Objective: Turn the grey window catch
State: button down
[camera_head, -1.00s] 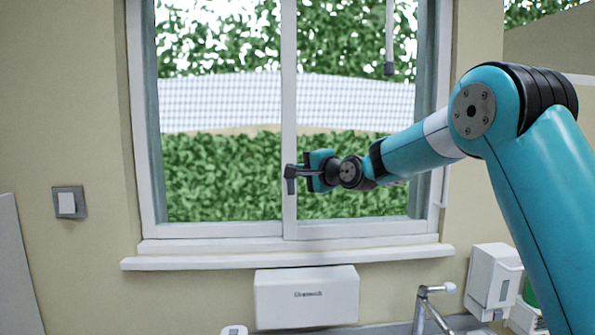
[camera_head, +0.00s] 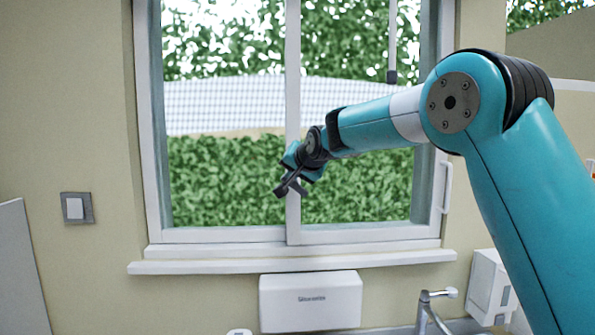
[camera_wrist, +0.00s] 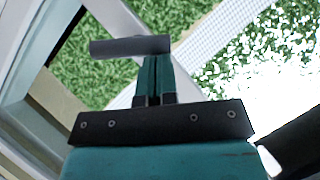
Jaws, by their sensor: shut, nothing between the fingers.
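The grey window catch (camera_head: 281,190) is on the middle upright of the window. It is slanted, with its lower end down and to the left. In the wrist view the catch (camera_wrist: 112,48) is a dark grey bar lying across the tips of my fingers. My gripper (camera_wrist: 154,60) is shut, its two teal fingers side by side with nothing between them. The tips are at the bar or just behind it; I cannot tell whether they touch. In the head view my gripper (camera_head: 293,170) is tilted and partly overlaps the catch, hiding where it is mounted.
The white window frame (camera_head: 292,90) surrounds the panes, with a sill (camera_head: 200,266) below. A white dispenser (camera_head: 310,301) is under the sill. A tap (camera_head: 425,305) stands at the lower right, and a wall switch (camera_head: 76,208) is at the left.

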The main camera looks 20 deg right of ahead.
jog(key=shift+w+a+f+n+g+h+b, duration=0.15)
jog(key=shift+a+f+n+h+b, duration=0.2)
jog(key=shift+a+b, duration=0.15)
jog(key=shift+w+a+f+n+g+h+b, duration=0.1)
jog(key=shift+a+f+n+g+h+b, duration=0.1)
jog(key=shift+a+n+h+b, duration=0.2)
jog(key=shift+a+b, duration=0.2)
jog(key=shift+b, duration=0.1)
dwell(0.3)
jog(key=s+a+r+b, duration=0.2)
jog(key=s+r, duration=0.6)
jog(key=r, duration=0.1)
jog(key=shift+s+a+r, duration=0.25)
jog(key=shift+s, duration=0.1)
jog(key=shift+f, duration=0.1)
